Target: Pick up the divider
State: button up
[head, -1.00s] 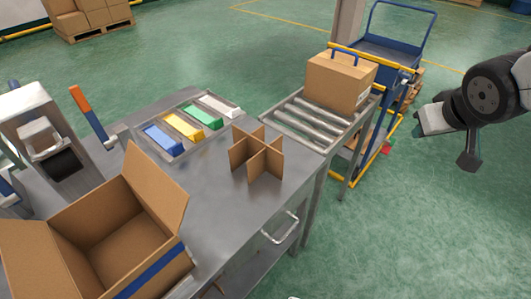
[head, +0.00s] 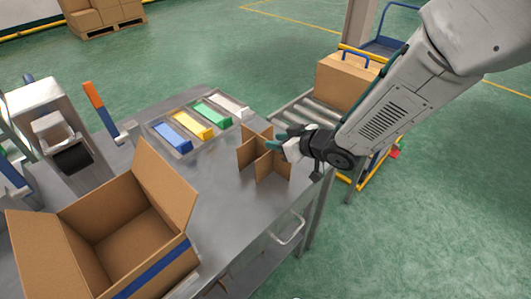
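The divider (head: 248,154) is a brown cardboard cross of interlocked panels. It stands upright on the metal table (head: 215,198), right of the open cardboard box. My gripper (head: 276,146) is at the divider's top, on its right side, with the arm reaching in from the upper right. The fingertips overlap the upper edges of the panels in the picture. They are small and partly hidden, so I cannot tell whether they touch or close on a panel.
An open cardboard box (head: 68,262) stands at the front left. A tray with blue, yellow, green and white blocks (head: 172,137) lies behind the divider. A lever with an orange handle (head: 93,95) stands at left. A closed box (head: 340,78) sits on the roller conveyor (head: 291,112).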

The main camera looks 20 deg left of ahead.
aim_at(265, 152)
jog(key=x, duration=0.4)
jog(key=shift+w+a+f, duration=0.1)
jog(key=shift+a, duration=0.05)
grip_shut()
